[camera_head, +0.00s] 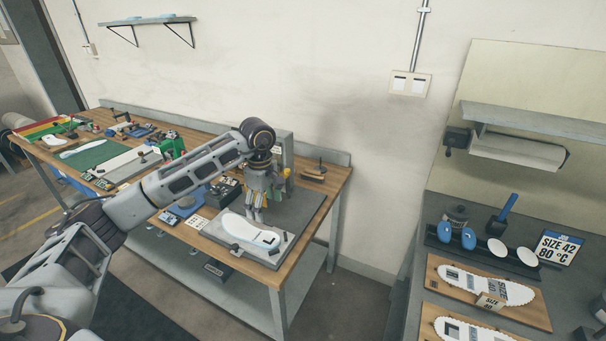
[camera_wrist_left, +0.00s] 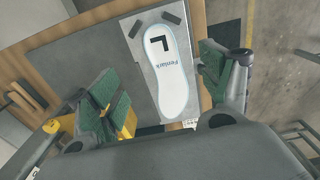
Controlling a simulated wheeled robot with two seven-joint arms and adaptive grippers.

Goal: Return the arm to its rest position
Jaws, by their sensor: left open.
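My left arm reaches in from the left over the wooden workbench. My left gripper (camera_head: 262,205) hangs above the bench, just behind a white insole (camera_head: 245,230) marked with a black L. In the left wrist view the gripper (camera_wrist_left: 165,92) is open, with its green-padded fingers wide apart and nothing between them. The insole (camera_wrist_left: 166,75) lies flat on a grey plate beyond the fingers, apart from them. My right gripper is in neither view.
The workbench (camera_head: 338,185) carries a green mat (camera_head: 90,155), tools and small boxes at the left. A grey bench at the right holds wooden boards (camera_head: 530,318) with white soles and a size sign (camera_head: 559,247). A wall shelf (camera_head: 145,20) hangs at the upper left.

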